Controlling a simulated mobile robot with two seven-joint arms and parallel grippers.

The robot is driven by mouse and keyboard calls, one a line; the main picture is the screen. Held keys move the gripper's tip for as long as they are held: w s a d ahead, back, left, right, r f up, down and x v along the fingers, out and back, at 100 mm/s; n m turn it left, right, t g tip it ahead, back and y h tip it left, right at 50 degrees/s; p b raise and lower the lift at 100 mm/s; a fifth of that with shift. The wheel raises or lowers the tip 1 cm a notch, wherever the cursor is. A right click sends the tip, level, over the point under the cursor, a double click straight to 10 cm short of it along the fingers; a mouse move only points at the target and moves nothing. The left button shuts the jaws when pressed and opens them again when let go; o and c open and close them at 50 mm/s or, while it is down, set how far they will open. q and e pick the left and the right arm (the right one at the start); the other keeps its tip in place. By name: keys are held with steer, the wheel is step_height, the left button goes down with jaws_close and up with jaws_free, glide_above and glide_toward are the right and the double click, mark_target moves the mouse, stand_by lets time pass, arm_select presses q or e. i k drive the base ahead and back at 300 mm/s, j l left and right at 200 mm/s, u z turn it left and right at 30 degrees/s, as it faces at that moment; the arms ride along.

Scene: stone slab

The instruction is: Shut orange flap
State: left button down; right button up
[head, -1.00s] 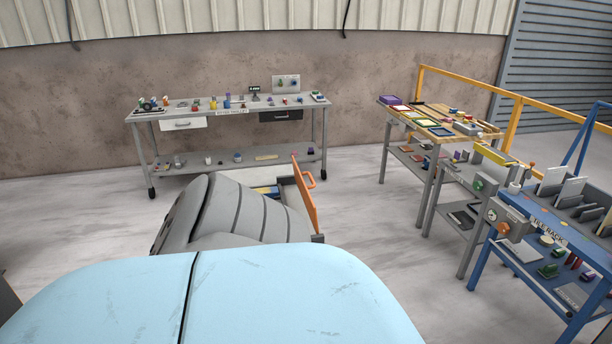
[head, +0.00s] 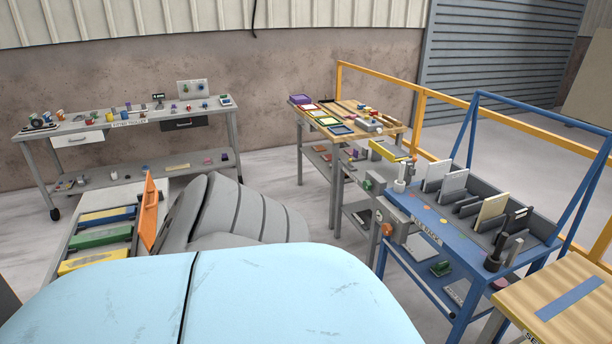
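The orange flap (head: 150,212) stands steeply upright in the left part of the head view. It is along the right side of a grey unit (head: 72,241) whose top is open. Blue, green and yellow pieces (head: 95,238) show in the unit's top, so the flap does not cover them. The flap's lower right part is close to a grey ribbed form that blocks some of the view. Neither of my grippers shows in the head view.
A grey workbench (head: 215,115) with small objects stands along the back wall. A wooden-topped table (head: 385,118), a blue rack table (head: 420,222) and another wooden table (head: 585,305) stand on the right. Yellow railing (head: 420,105) runs behind them. Bare floor lies between.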

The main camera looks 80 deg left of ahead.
mark_target(147, 226)
steer(key=i+l+u, duration=0.1)
steer(key=i+u, duration=0.25)
steer(key=i+l+u, duration=0.2)
steer(key=i+u, duration=0.15)
steer(key=j+u, duration=0.1)
steer(key=u, duration=3.5)
steer(key=i+l+u, duration=0.45)
steer(key=l+u, duration=0.2)
steer(key=l, duration=0.25)
steer(key=i+l, duration=0.15)
steer(key=l, duration=0.25)
steer(key=i+l, duration=0.15)
steer(key=l, duration=0.2)
steer(key=i+l+u, duration=0.1)
steer(key=l, duration=0.3)
steer(key=i+l, duration=0.2)
steer(key=l, duration=0.15)
steer(key=i+l, duration=0.15)
steer(key=l, duration=0.25)
steer(key=i+u, duration=0.05)
